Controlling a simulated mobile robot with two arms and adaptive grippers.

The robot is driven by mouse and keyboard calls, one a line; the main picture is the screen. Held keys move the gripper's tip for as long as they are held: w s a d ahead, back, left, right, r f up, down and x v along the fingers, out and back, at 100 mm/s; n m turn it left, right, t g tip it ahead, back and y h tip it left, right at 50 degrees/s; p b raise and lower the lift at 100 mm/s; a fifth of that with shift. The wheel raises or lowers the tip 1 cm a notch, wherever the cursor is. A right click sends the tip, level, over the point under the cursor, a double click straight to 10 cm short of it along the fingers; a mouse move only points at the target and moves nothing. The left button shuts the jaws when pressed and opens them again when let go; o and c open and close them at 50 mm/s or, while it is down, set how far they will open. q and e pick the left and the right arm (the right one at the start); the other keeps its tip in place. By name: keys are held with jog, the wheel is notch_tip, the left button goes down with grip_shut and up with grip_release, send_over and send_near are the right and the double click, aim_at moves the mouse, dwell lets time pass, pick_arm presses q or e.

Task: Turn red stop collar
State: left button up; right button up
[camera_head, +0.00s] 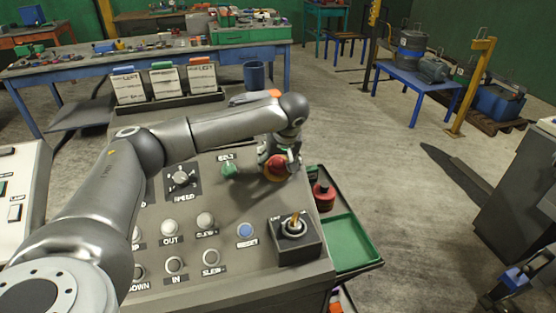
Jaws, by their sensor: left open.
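The red stop button (277,169) sits at the upper right of the sloping grey control panel (205,269). My left gripper (278,162) points down at it from above, with its fingers open close around the red top. The gripper hides part of the button and its collar. I cannot tell whether the fingers touch it.
A green button (228,169) is just left of the stop. A key switch (294,227), a blue button (245,231) and a speed knob (180,179) are also on the panel.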

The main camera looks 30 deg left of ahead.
pick_arm(q)
jog(key=shift+c, duration=0.3)
jog(key=c, duration=1)
jog(key=shift+o, duration=0.2)
